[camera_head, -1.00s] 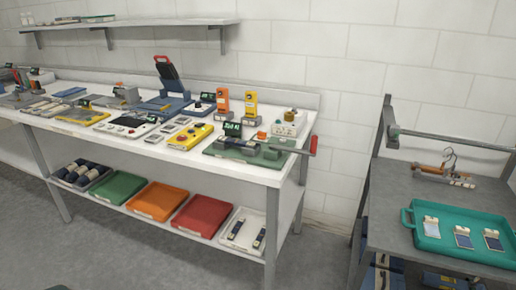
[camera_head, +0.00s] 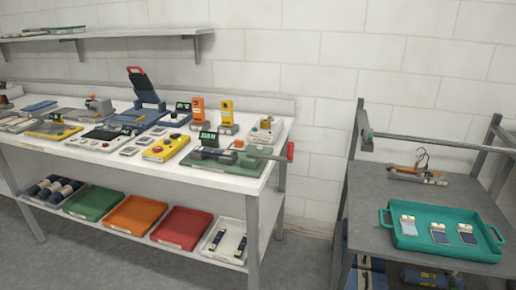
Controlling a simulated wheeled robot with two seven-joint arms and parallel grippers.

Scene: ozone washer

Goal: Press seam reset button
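Neither of my grippers is in view. No button can be read as the seam reset button at this size. Several devices with small knobs or buttons sit on the white workbench (camera_head: 215,180). A yellow box (camera_head: 166,147) with a red button and a dark one lies near the front edge. A white panel (camera_head: 100,137) with dark and red spots is left of it. A white box (camera_head: 264,131) with an orange-brown knob stands at the right end. A green device (camera_head: 225,157) with a dark display and a red-ended handle lies at the front right corner.
A lower shelf holds green (camera_head: 93,203), orange (camera_head: 136,214) and red (camera_head: 181,228) trays, among others. A grey cart (camera_head: 375,185) at right carries a teal tray (camera_head: 400,244) with several small cards. Bare floor lies before the bench. A wall shelf (camera_head: 110,34) hangs above.

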